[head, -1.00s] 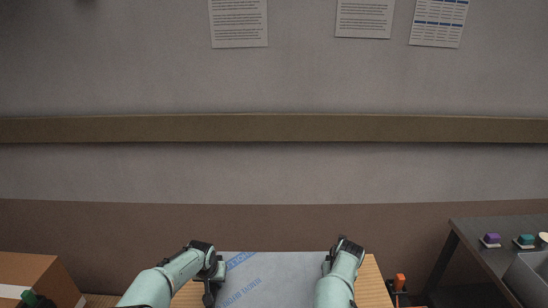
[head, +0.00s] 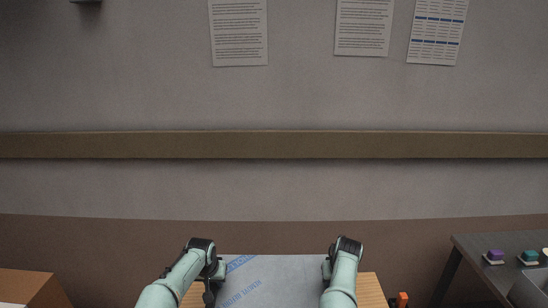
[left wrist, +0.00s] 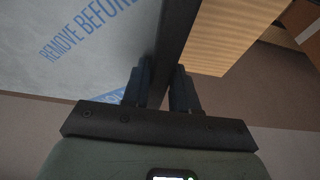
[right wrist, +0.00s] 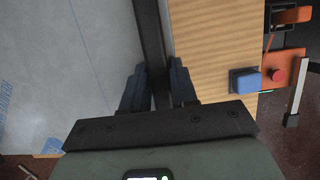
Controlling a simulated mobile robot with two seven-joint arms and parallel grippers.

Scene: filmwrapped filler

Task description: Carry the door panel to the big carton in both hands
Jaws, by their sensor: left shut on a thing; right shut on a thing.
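The door panel (head: 285,275) is a flat grey sheet under film with blue print, low in the middle of the head view. Its dark edges show in the left wrist view (left wrist: 178,30) and the right wrist view (right wrist: 150,35). My left gripper (head: 211,286) is shut on its left edge, with a finger on each side of that edge. My right gripper (head: 327,270) is shut on its right edge in the same way. The big carton (head: 35,288) is brown, at the lower left, apart from the panel and cut off by the picture edge.
A wooden table (head: 371,290) lies beneath the panel. A dark side table (head: 480,255) at the right bears a purple item (head: 495,255), a teal item (head: 530,257) and a grey bin (head: 530,290). An orange object (head: 402,299) is beside the wooden table. A wall stands behind.

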